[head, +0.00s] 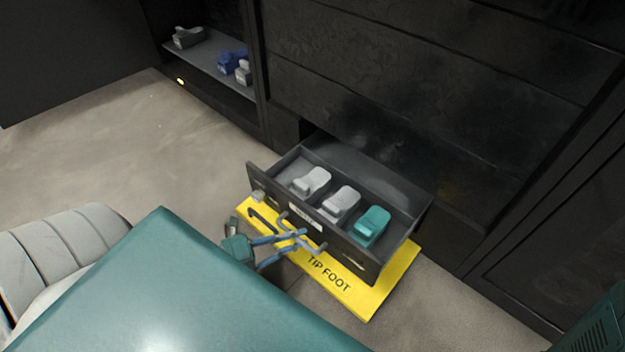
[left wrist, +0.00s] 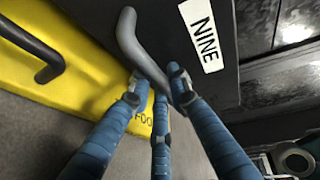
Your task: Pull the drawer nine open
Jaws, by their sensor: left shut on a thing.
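The drawer nine (head: 375,256) stands pulled out from the bottom of the black cabinet in the head view, its inside exposed. Its front bears a white label reading NINE (left wrist: 201,33) in the left wrist view. A grey bar handle (left wrist: 130,35) is fixed to that front. My left gripper (head: 300,238) has blue fingers and is shut on the handle; the fingertips (left wrist: 160,80) close around its lower part in the left wrist view. Inside the drawer are two light grey items (head: 312,181) and a teal one (head: 373,226). My right gripper is not in view.
A yellow TIP FOOT plate (head: 345,290) lies on the floor under the drawer, with a dark handle (left wrist: 40,55). An open shelf (head: 205,62) with several small items is at the back left. Grey floor (head: 130,130) is clear to the left.

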